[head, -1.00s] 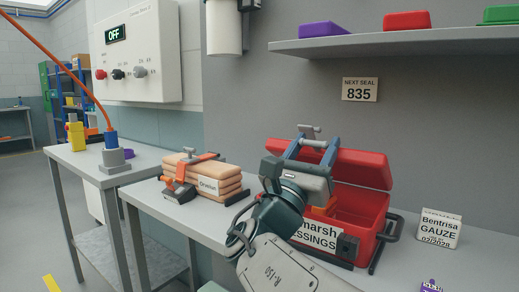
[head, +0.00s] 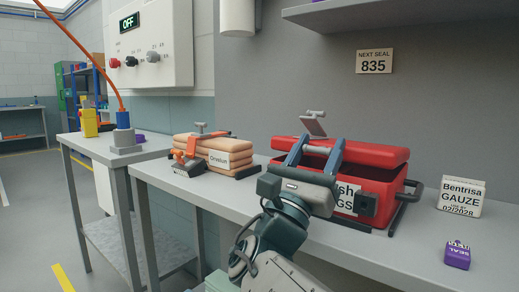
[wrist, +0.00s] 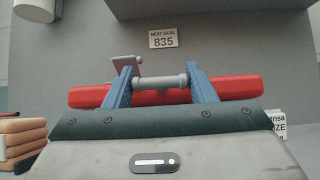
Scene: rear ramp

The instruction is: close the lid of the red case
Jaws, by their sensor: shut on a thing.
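The red case (head: 384,187) stands on the grey bench and has a white label on its front, partly hidden by my gripper. Its red lid (head: 375,154) is tilted low over the case, with a dark gap between lid and body. My gripper (head: 317,147) has its two blue fingers on a grey bar (wrist: 160,82) at the lid's front edge. The lid also shows edge-on behind the fingers in the wrist view (wrist: 235,87).
A grey T-shaped fitting (head: 313,122) rises behind the lid. Strapped tan packs (head: 226,148) lie left of the case. A gauze box (head: 462,195) and a purple seal block (head: 457,255) stand to the right. A shelf (head: 370,14) overhangs the bench.

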